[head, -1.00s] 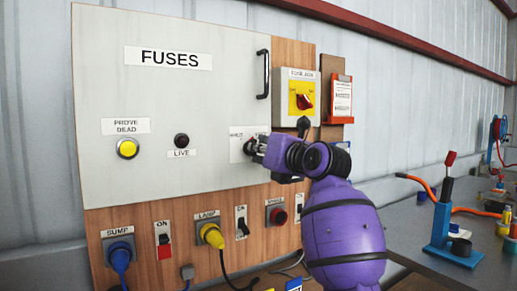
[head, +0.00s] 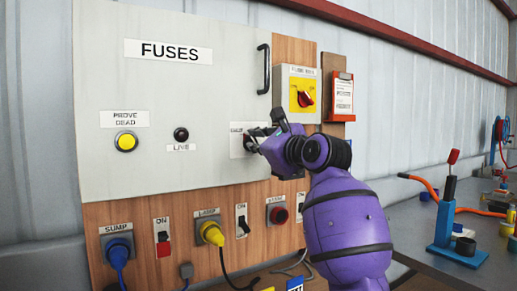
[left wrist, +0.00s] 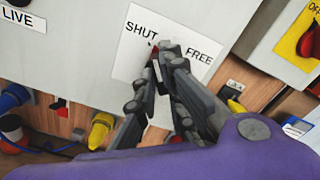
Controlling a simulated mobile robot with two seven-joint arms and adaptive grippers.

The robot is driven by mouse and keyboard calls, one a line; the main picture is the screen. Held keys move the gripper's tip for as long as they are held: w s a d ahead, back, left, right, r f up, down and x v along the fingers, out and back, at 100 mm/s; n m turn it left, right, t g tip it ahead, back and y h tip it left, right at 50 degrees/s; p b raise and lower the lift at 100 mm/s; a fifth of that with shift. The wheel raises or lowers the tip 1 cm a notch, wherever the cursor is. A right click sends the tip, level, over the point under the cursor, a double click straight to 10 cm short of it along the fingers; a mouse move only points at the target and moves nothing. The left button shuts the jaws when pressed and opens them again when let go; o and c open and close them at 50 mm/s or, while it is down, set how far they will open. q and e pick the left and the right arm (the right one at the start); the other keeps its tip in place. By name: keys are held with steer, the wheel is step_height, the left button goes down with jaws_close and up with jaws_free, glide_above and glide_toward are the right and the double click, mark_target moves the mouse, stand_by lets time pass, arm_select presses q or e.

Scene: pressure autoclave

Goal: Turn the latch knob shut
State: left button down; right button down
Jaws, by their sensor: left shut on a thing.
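The latch knob sits on a white plate (head: 237,142) at the lower right of the grey FUSES panel (head: 155,90). In the left wrist view the plate (left wrist: 135,47) reads SHUT on the left and FREE on the right. My left gripper (head: 252,141) reaches the plate from the right, and its fingers are closed together on the knob. In the left wrist view the fingertips (left wrist: 163,52) meet between the two words. The knob is almost wholly hidden by the fingers, so its pointing direction cannot be told. My right gripper is not in view.
A black handle (head: 263,69) is on the panel's right edge. A yellow box with a red rotary switch (head: 304,95) is close above my wrist. Plugs and switches, such as the yellow lamp plug (head: 211,232), line the board below. A workbench (head: 420,240) stands at right.

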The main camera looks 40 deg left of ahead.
arm_select(q)
steer(key=shift+f+n+b, duration=0.1)
steer(key=shift+n+b, duration=0.2)
steer(key=shift+n, duration=0.5)
steer(key=shift+n, duration=0.3)
steer(key=c, duration=1.8)
jaws_free()
steer(key=shift+c, duration=0.2)
steer(key=v, duration=1.2)
